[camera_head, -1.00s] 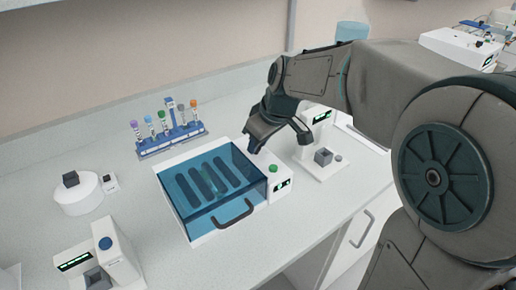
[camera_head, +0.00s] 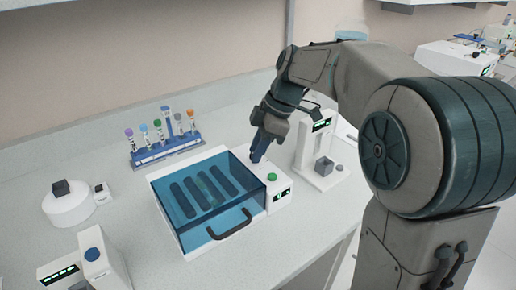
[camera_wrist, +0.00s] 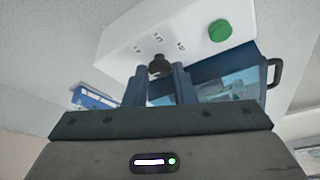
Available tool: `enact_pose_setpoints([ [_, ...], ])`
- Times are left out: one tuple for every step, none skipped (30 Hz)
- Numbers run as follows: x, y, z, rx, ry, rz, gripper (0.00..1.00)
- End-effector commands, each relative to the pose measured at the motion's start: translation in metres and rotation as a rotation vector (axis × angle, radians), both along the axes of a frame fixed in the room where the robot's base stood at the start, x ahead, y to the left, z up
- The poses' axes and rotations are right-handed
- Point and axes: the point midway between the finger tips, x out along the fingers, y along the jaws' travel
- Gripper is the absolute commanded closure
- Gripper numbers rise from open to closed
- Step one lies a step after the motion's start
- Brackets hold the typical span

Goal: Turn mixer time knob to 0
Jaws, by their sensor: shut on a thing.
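The mixer is a white box with a see-through blue lid (camera_head: 207,195) and a dark handle. Its white control panel (camera_head: 279,198) has a green button (camera_head: 272,177) and a lit display on the front. My gripper (camera_head: 259,153) reaches down to the back of this panel. In the wrist view a small dark knob (camera_wrist: 158,65) stands on the white panel, between my fingertips (camera_wrist: 159,72), and my gripper is shut on it. Small markings show on the panel near the knob, too small to read. The green button (camera_wrist: 219,30) is apart from my fingers. The head view hides the knob behind my gripper.
A rack of colored tubes (camera_head: 165,140) stands behind the mixer. A white device (camera_head: 316,165) with a grey block is close to its right. A white round device (camera_head: 70,203) and another white device (camera_head: 92,262) stand left. Counter between them is clear.

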Motion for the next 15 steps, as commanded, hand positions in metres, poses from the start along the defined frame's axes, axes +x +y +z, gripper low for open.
enact_pose_setpoints([
  [0.0009,-0.0003,0.0005,0.0,-0.001,0.021,0.99],
  [0.0012,-0.0003,0.0005,0.0,-0.001,0.034,0.99],
  [0.0014,-0.0002,0.0005,0.0,-0.002,0.049,0.99],
  [0.0015,0.0001,0.0005,0.0,-0.002,0.06,0.99],
  [0.0015,0.0001,0.0005,0.0,-0.001,0.069,0.99],
  [0.0013,0.0003,0.0005,0.001,-0.001,0.08,0.99],
  [0.0013,0.0004,0.0005,0.001,-0.001,0.087,0.99],
  [0.0012,0.0004,0.0006,0.001,-0.001,0.094,0.99],
  [0.0013,0.0005,0.0005,0.001,-0.001,0.1,0.99],
  [0.0013,0.0005,0.0005,0.0,-0.001,0.104,0.99],
  [0.0013,0.0004,0.0006,0.0,-0.001,0.107,0.99],
  [0.0013,0.0005,0.0005,0.0,-0.001,0.11,0.99],
  [0.0013,0.0005,0.0005,0.0,-0.002,0.112,0.99],
  [0.0013,0.0005,0.0005,0.0,-0.001,0.113,0.99],
  [0.0013,0.0005,0.0005,0.0,-0.002,0.114,0.99],
])
